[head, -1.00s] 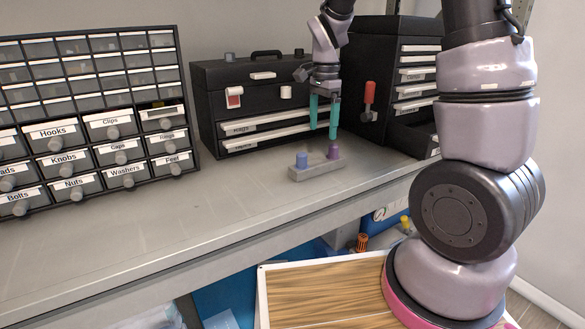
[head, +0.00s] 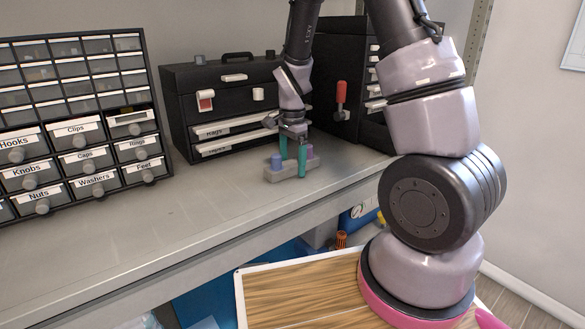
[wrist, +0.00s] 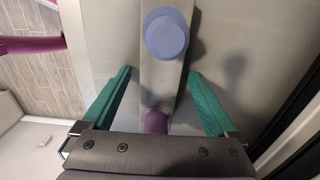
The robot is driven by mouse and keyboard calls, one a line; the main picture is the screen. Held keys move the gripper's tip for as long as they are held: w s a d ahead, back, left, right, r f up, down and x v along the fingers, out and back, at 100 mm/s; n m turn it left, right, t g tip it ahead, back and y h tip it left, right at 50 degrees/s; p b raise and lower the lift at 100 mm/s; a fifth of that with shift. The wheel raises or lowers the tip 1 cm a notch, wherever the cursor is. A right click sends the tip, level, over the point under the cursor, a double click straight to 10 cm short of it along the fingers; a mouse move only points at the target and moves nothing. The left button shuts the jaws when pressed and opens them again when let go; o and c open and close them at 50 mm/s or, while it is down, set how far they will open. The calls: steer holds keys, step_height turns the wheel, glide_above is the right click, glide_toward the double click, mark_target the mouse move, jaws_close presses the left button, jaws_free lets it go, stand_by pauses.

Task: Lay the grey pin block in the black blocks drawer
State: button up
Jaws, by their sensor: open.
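The grey pin block (head: 272,176) lies on the grey shelf in front of the black toolbox, with a blue pin (head: 276,162) and a purple pin standing up from it. My gripper (head: 293,167) is open, its teal fingers reaching down around the block near the purple pin. In the wrist view the block (wrist: 160,92) runs between the two spread fingers, with a gap on each side. The blue pin (wrist: 167,34) is beyond the fingertips, and the purple pin (wrist: 156,121) is partly hidden by the gripper body. I cannot make out a label for the blocks drawer.
A black toolbox (head: 225,95) with two labelled drawers stands behind the block. A black drawer chest (head: 333,100) at the right is mostly behind my arm. A labelled small-drawer cabinet (head: 75,120) stands left. The shelf (head: 150,215) front left is clear.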

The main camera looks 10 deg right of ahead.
jaws_close()
steer(key=shift+r, duration=0.1)
